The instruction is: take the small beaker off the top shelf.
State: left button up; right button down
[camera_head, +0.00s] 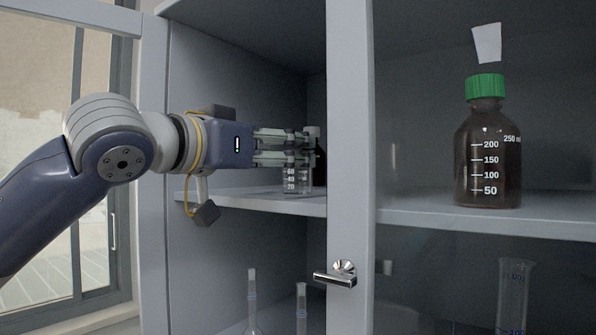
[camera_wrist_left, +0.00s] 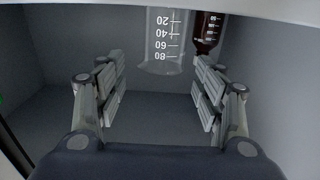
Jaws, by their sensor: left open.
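The small beaker (camera_head: 296,182) is clear glass with white marks and stands on the top shelf (camera_head: 270,202) inside the cabinet. My left gripper (camera_head: 300,147) is open at the beaker, and its fingers hide the beaker's upper part in the head view. In the left wrist view the beaker (camera_wrist_left: 163,45) is upside down in the picture, ahead of and between the open fingers of the left gripper (camera_wrist_left: 160,85). My right gripper is not in view.
A dark brown bottle (camera_wrist_left: 207,32) stands close beside the beaker. A larger brown bottle with a green cap (camera_head: 487,150) is on the right, behind the glass door. The door frame (camera_head: 349,120) with its handle (camera_head: 338,275) stands just right of the gripper. Glassware (camera_head: 252,300) is below.

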pick_arm(q)
jog(key=p+x, duration=0.2)
jog(key=x, duration=0.2)
jog(key=shift+w+f, duration=0.15)
jog(key=shift+w, duration=0.25)
jog(key=shift+w+d+f, duration=0.15)
jog(key=shift+w+d, duration=0.1)
jog(key=shift+w, duration=0.05)
jog(key=shift+s, duration=0.1)
jog(key=shift+c, duration=0.6)
jog(key=shift+a, duration=0.1)
jog(key=c, duration=0.9)
jog(key=shift+c, duration=0.7)
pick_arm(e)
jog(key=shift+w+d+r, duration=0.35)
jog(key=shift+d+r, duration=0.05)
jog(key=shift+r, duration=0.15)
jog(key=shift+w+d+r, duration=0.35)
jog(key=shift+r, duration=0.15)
